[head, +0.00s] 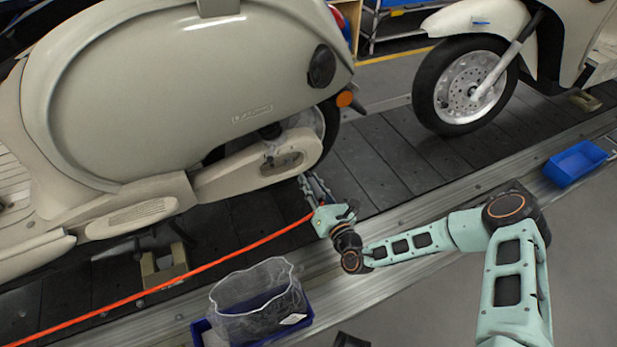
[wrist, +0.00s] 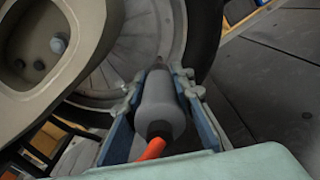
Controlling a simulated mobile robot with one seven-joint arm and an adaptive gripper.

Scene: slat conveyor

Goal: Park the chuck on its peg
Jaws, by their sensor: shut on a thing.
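The chuck is a grey cylinder with a narrow tip and an orange hose at its rear. In the wrist view the chuck (wrist: 160,106) lies lengthwise between the fingers of my gripper (wrist: 160,80), which is shut on it. Its tip points towards the scooter's rear wheel (wrist: 112,84); I cannot tell whether they touch. In the head view my gripper (head: 312,186) is beside the rear end of the near scooter, and the chuck is mostly hidden by the fingers. I cannot make out the peg in either view.
The orange hose (head: 210,264) stretches from lower left to my gripper. The near scooter (head: 190,90) stands on the dark slats (head: 375,165). A second scooter's wheel (head: 466,84) is further right. A blue bin (head: 270,334) holding a clear bag and a blue tray (head: 574,164) stand along the rail.

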